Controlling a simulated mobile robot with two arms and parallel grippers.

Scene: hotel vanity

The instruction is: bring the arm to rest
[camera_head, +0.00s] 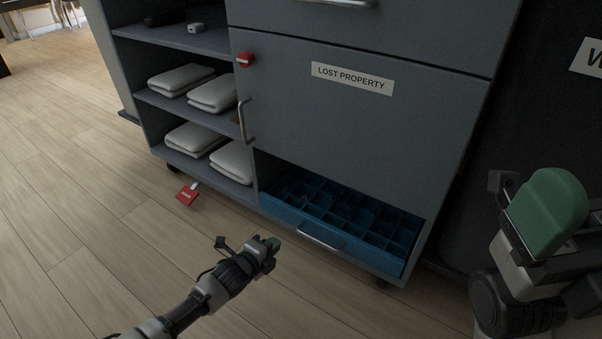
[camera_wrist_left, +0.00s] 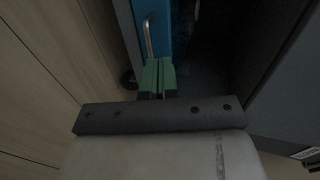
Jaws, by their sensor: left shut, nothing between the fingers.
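In the head view the gripper appears apart from the handle (camera_head: 321,238). My right gripper (camera_head: 548,212) is at the right edge, close to the camera. One green pad shows; whether it is open or shut is hidden.
The cabinet's door (camera_head: 350,120) reads "LOST PROPERTY" and appears closed. Folded white towels (camera_head: 213,94) lie on the open shelves at left. A red tag (camera_head: 187,195) lies on the floor by the cabinet. The wooden floor (camera_head: 80,240) at left is clear.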

